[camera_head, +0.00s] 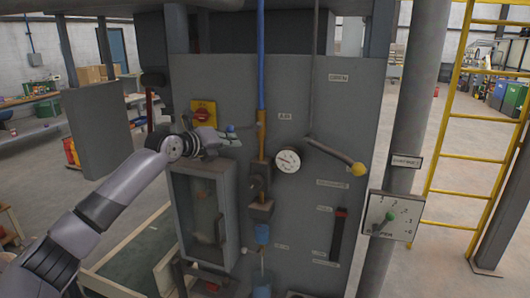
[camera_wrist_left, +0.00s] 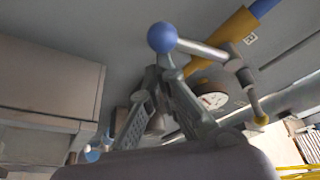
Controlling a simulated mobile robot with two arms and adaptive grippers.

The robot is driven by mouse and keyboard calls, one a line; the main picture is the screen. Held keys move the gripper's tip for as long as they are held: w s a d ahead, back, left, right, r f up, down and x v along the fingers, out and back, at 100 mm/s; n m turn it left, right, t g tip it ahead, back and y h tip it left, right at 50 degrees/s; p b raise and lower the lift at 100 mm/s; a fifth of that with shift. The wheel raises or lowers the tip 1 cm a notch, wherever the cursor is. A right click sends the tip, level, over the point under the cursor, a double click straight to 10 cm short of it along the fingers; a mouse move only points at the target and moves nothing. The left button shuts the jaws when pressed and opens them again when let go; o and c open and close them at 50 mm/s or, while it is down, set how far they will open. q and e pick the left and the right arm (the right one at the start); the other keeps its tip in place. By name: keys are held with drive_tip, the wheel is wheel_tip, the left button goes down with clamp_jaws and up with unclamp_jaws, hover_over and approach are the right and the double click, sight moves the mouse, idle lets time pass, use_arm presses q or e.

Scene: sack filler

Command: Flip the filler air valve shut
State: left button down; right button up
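The air valve's blue lever knob (camera_head: 230,128) shows left of the vertical yellow pipe section (camera_head: 261,135), beside the "AIR" label (camera_head: 285,116). Its lever points left, roughly crosswise to the pipe. My left gripper (camera_head: 222,139) is at the knob, in front of the grey panel. In the left wrist view, the blue ball knob (camera_wrist_left: 161,37) and grey lever (camera_wrist_left: 205,49) are just beyond the fingertips (camera_wrist_left: 160,70). The fingers come together at their tips with nothing visible between them. I cannot tell whether they touch the knob. My right gripper is not in view.
A round gauge (camera_head: 288,160) and a yellow-tipped lever (camera_head: 357,169) are right of the pipe. A red rotary switch (camera_head: 203,113) is above my left gripper, and a windowed grey box (camera_head: 204,214) is below.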

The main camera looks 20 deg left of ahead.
use_arm(q)
drive_tip(key=shift+a+r+p, duration=0.4)
drive_tip(key=shift+a+r, duration=0.1)
drive_tip(key=shift+r, duration=0.2)
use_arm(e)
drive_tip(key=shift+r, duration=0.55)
use_arm(q)
drive_tip(key=shift+r, duration=0.2)
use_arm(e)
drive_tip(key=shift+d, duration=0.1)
